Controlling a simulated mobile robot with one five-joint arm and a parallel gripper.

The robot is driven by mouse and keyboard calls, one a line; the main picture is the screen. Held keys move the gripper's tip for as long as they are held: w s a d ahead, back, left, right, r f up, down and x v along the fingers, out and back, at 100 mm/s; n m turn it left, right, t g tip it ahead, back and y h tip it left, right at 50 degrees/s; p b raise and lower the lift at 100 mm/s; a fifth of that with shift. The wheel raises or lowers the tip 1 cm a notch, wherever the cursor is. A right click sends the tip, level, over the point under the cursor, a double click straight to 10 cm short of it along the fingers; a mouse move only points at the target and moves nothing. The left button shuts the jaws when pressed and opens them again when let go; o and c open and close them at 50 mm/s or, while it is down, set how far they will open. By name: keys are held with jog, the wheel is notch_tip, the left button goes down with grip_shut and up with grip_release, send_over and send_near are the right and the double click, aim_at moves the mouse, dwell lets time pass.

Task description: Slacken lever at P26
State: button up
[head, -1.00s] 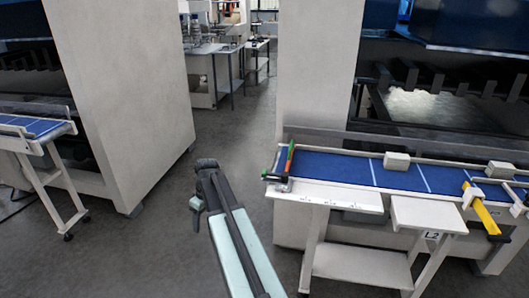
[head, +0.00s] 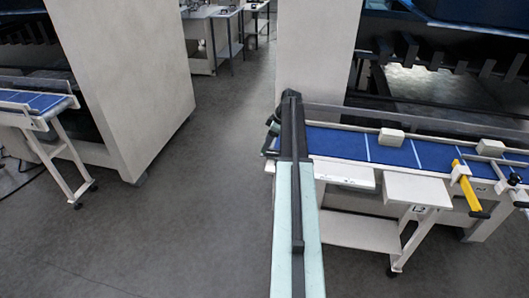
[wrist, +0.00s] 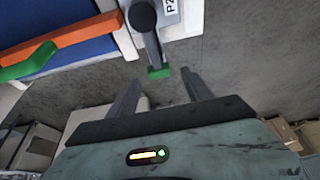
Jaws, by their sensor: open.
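In the wrist view, a lever (wrist: 152,46) hangs from a dark round hub beside a white plate (wrist: 169,10). The plate's lettering starts "P2"; the rest is cut off by the frame. The lever has a grey shank and a green tip (wrist: 159,73). My gripper (wrist: 160,78) is open, with one finger on each side of the green tip in the picture. I cannot tell whether they touch it or are level with it in depth. In the head view, my arm hides the lever and the fingertips.
An orange bar (wrist: 62,41) and a green bar (wrist: 28,63) lie close left of the lever. The blue belt (head: 335,143) runs right, carrying pale blocks (head: 391,137). A yellow handle (head: 468,189) stands further right. Brown boxes (wrist: 36,147) sit below. The floor (head: 190,215) at left is clear.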

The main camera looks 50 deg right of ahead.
jog(key=b+x, duration=0.1)
jog(key=x, duration=0.2)
jog(key=shift+b, duration=0.3)
grip_shut()
dwell(1.0)
